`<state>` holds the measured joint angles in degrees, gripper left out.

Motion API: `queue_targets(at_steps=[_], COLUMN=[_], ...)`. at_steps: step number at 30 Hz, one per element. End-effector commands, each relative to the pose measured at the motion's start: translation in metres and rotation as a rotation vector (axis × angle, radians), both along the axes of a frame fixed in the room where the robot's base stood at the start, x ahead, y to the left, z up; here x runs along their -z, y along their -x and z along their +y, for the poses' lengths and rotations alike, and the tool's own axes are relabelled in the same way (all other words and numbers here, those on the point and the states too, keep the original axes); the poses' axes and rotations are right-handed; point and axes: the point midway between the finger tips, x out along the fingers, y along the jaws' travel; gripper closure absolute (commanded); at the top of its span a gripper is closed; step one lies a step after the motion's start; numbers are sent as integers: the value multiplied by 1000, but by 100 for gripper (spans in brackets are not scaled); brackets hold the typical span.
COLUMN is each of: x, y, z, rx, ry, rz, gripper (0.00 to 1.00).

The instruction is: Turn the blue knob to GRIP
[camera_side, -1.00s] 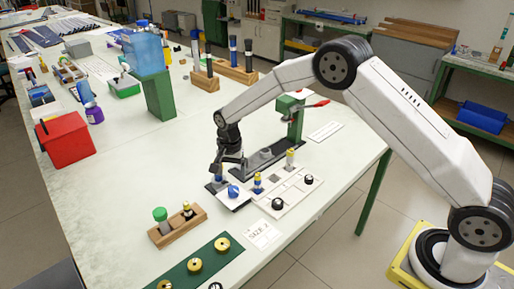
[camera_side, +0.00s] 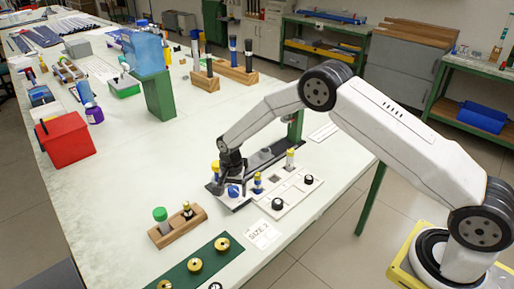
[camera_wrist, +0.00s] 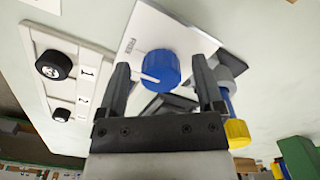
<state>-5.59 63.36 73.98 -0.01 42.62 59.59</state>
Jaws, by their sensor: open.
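The blue knob (camera_wrist: 160,68) sits on a white plate (camera_wrist: 185,28) in the wrist view, with a white pointer line on its left side. A small label (camera_wrist: 130,45) is printed on the plate, too small to read surely. My gripper (camera_wrist: 159,82) is open, with one finger on each side of the knob and a visible gap on both sides. In the side view the knob (camera_side: 233,191) is just below my gripper (camera_side: 230,183), partly hidden by it. I cannot tell whether the fingers reach down beside the knob.
A blue rod with a yellow cap (camera_wrist: 236,132) stands close to the right finger. A white panel with black knobs (camera_side: 279,203) lies to the right, with yellow-capped rods nearby. A wooden block (camera_side: 178,227) with a green-capped piece stands at front left.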

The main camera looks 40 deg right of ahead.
Motion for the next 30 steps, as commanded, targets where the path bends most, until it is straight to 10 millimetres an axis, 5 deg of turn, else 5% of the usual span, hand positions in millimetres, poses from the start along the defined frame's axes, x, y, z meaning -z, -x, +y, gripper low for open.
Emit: queue_targets(at_steps=[7, 15, 30], x=[0, 0, 0], y=[0, 0, 0], z=[0, 0, 0], rx=[0, 0, -83], ry=[0, 0, 0], rz=[0, 0, 1], gripper=[14, 100, 100])
